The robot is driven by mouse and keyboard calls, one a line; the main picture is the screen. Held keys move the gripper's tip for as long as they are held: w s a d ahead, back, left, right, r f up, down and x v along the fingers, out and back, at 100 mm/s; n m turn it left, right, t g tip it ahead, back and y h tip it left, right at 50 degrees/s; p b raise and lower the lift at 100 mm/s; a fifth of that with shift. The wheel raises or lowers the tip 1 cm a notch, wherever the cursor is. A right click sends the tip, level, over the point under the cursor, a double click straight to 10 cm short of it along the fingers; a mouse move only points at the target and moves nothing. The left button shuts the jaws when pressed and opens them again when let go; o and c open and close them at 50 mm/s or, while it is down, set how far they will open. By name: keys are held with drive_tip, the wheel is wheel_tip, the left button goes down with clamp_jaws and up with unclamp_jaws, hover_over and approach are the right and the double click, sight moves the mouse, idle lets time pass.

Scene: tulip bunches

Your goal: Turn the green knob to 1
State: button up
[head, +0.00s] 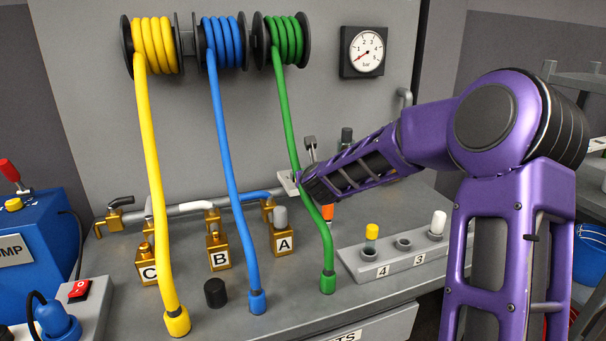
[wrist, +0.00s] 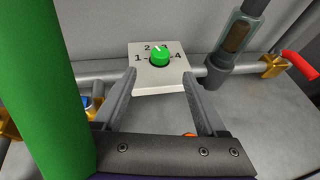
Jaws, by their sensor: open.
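The green knob (wrist: 159,56) sits on a pale square plate (wrist: 150,77) marked 1, 2 and 4, with another mark partly hidden behind the knob. Its white pointer faces away from me, about between the 2 and the partly hidden mark; the exact setting is hard to read. My gripper (wrist: 159,74) is open and empty, its fingers to either side and short of the knob, not touching it. In the head view my gripper (head: 303,184) is at the plate (head: 287,183), and the knob is hidden.
A green hose (head: 296,150) hangs close beside my gripper and fills the left of the wrist view (wrist: 35,90). A grey pipe (wrist: 100,78) runs behind the plate. A dark clear-bodied fitting (wrist: 235,40) and red-handled valve (wrist: 298,64) stand right. A gauge (head: 362,52) hangs above.

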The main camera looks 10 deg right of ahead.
drive_tip(key=x, duration=0.9)
drive_tip(key=shift+c, duration=0.2)
clamp_jaws()
